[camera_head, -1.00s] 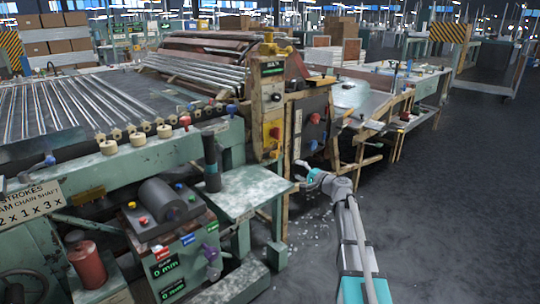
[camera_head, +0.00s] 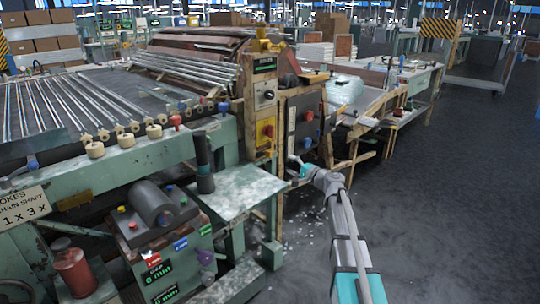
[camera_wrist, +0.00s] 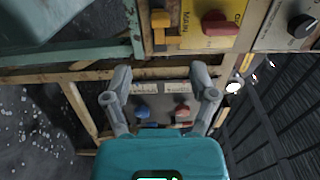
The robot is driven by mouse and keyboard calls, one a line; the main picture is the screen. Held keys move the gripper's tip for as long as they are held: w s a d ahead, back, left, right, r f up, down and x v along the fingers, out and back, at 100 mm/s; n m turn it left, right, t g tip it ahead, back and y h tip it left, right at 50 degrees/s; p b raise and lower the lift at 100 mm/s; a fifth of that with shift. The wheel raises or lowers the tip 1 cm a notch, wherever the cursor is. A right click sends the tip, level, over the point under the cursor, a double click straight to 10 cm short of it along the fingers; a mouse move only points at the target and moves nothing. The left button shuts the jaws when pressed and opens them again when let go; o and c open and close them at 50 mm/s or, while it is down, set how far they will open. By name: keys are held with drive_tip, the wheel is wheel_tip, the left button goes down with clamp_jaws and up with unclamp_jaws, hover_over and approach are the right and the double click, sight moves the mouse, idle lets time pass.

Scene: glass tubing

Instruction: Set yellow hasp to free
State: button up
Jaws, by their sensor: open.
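A small yellow fitting (camera_wrist: 160,18), which looks like the yellow hasp, sits at the top of the wrist view beside a yellow panel (camera_wrist: 207,18) with a red handle (camera_wrist: 219,24). The hasp is too small to make out in the head view, and I cannot tell its setting. The yellow panel also shows on the post in the head view (camera_head: 266,134). My gripper (camera_wrist: 160,97) is open and empty, its fingers spread in front of a grey panel with blue and red knobs. In the head view my gripper (camera_head: 299,166) is below and right of the yellow panel, apart from it.
A grey box with a red knob (camera_head: 308,116) stands right of the post. A green side table (camera_head: 240,190) lies left of my gripper. Wooden frame legs (camera_head: 355,150) stand behind it. The dark floor (camera_head: 450,200) at right is free.

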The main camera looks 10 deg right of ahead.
sight(271, 155)
drive_tip(key=x, duration=1.2)
drive_tip(key=shift+w+a, duration=0.15)
drive_tip(key=shift+w, duration=0.15)
clamp_jaws()
